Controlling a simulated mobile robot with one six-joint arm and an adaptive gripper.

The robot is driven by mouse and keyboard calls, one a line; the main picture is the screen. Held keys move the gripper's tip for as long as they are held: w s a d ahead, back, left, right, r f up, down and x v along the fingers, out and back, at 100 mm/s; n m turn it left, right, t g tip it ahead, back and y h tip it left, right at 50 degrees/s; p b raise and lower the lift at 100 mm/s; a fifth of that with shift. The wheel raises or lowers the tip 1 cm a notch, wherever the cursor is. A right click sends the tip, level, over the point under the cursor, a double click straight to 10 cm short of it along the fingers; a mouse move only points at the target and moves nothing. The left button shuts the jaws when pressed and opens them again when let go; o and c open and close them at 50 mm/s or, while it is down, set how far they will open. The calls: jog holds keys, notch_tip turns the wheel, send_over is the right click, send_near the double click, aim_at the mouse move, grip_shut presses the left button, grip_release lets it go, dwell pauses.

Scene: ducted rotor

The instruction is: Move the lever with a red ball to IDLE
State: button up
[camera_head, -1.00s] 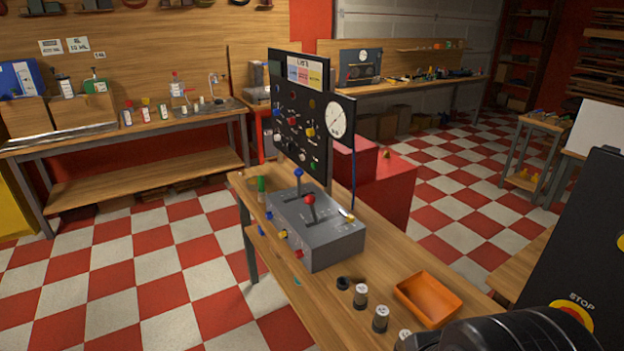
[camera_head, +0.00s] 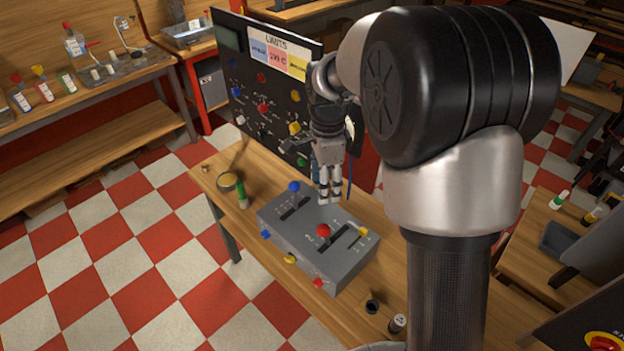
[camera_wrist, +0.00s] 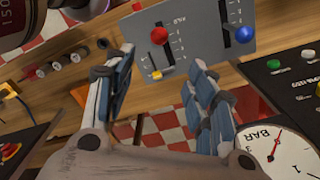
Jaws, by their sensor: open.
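The lever with the red ball (camera_head: 323,231) is in the nearer slot, and the lever with the blue ball (camera_head: 294,187) is in the farther slot. My gripper (camera_head: 330,198) is open and empty, hanging above the far right part of the box, apart from the red ball. In the wrist view the red ball (camera_wrist: 159,35) shows beyond the gap between the open fingers (camera_wrist: 160,72), with the blue ball (camera_wrist: 245,34) to its right. The slot labels are too small to read, so I cannot tell which mark is IDLE.
A black panel (camera_head: 262,125) with coloured knobs rises behind the box, close to my gripper. A pressure dial (camera_wrist: 277,152) is near the right finger in the wrist view.

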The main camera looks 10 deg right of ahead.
aim_at(324, 226)
notch_tip(324, 226, down, 18)
jog(key=b, duration=0.2)
jog(key=shift+s+r+b, duration=0.1)
jog(key=shift+r+b, duration=0.1)
jog(key=shift+b, duration=0.1)
grip_shut()
dwell(0.7)
